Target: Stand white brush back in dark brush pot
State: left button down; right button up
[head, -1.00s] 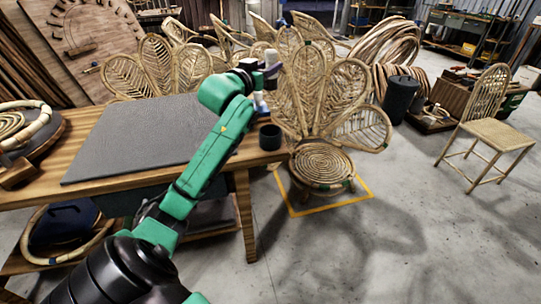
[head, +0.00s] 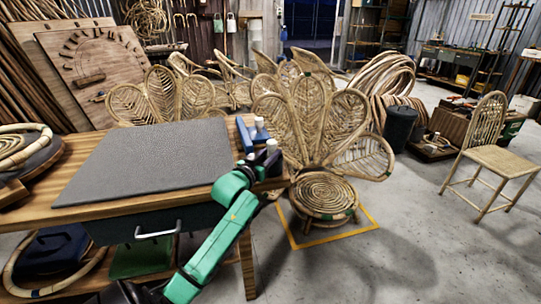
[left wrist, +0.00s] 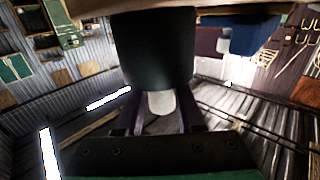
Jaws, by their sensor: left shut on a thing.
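My left gripper (head: 264,160) is at the right end of the workbench, shut on the white brush (head: 271,145), whose pale top shows above the fingers. In the left wrist view the brush (left wrist: 160,103) shows between the two purple-edged fingers. The dark brush pot (left wrist: 152,48) fills the upper middle of that upside-down view, and the brush's pale end sticks out past its rim. The rest of the brush is hidden, so I cannot tell how deep it sits. In the head view my gripper largely hides the pot. My right gripper is not in view.
A blue object (head: 244,134) and a white-topped item (head: 259,123) stand close behind my gripper. A grey mat (head: 150,158) covers much of the workbench (head: 75,206). A rattan peacock chair (head: 325,190) stands just right of the bench.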

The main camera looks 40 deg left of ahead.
pick_arm(q)
jog(key=c, duration=0.5)
grip_release()
jog(key=shift+r, duration=0.15)
jog(key=s, duration=0.4)
jog(key=s+d, duration=0.1)
jog(key=s, duration=0.3)
jog(key=s+d, duration=0.1)
jog(key=s, duration=0.2)
jog(key=shift+s+d+p, duration=0.1)
jog(key=shift+s+p, duration=0.3)
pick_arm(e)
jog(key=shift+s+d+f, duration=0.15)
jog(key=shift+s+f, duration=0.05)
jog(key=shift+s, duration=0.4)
